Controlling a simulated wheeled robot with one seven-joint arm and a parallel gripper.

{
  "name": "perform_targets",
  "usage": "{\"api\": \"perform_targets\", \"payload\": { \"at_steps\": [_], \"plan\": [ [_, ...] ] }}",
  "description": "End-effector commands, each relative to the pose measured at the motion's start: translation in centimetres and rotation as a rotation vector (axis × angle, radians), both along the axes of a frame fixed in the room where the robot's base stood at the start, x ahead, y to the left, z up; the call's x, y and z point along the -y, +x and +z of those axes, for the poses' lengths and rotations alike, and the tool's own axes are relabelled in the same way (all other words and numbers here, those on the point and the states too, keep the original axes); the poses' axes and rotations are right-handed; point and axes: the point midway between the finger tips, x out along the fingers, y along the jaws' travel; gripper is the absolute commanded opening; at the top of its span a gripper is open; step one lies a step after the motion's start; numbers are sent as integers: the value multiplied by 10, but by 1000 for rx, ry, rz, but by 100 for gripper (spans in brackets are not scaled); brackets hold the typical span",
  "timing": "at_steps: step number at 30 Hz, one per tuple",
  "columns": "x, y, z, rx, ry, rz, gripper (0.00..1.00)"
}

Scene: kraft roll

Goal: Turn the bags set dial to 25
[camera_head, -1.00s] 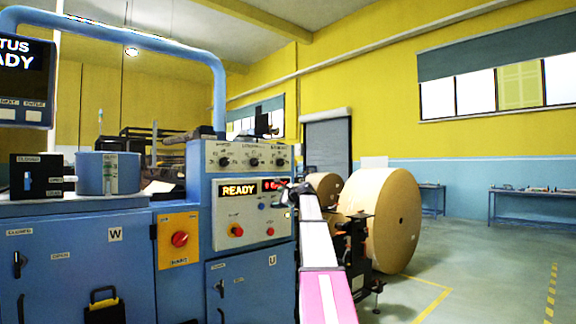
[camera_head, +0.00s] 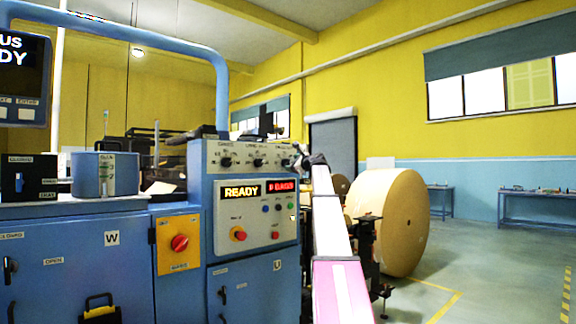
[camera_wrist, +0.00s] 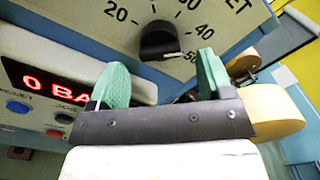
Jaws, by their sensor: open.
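The bags set dial is a black knob (camera_wrist: 158,42) on a pale panel in the wrist view. Printed 20, 40 and 50 show around it, and only the letters "ET" of its label are visible. The knob's white mark points toward 50. My gripper (camera_wrist: 162,66) is open, with a green finger on either side below the knob in the picture. The knob appears beyond the gap, with no visible contact. In the head view my gripper (camera_head: 306,161) is at the right end of the dial row, partly covering the rightmost dial (camera_head: 284,162).
Two other dials (camera_head: 226,162) sit left on the same panel. Below are a READY display (camera_head: 241,192), a red bag-count display (camera_wrist: 52,84) and several buttons. A large kraft roll (camera_head: 390,222) stands right of my arm. Open floor lies farther right.

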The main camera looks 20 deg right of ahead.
Motion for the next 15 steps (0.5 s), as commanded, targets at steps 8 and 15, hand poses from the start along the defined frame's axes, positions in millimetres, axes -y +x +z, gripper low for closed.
{"api": "perform_targets", "payload": {
  "at_steps": [8,15],
  "plan": [
    [-13,37,1,0,-1,0,73],
    [-14,39,0,0,-1,-1,73]
  ]
}}
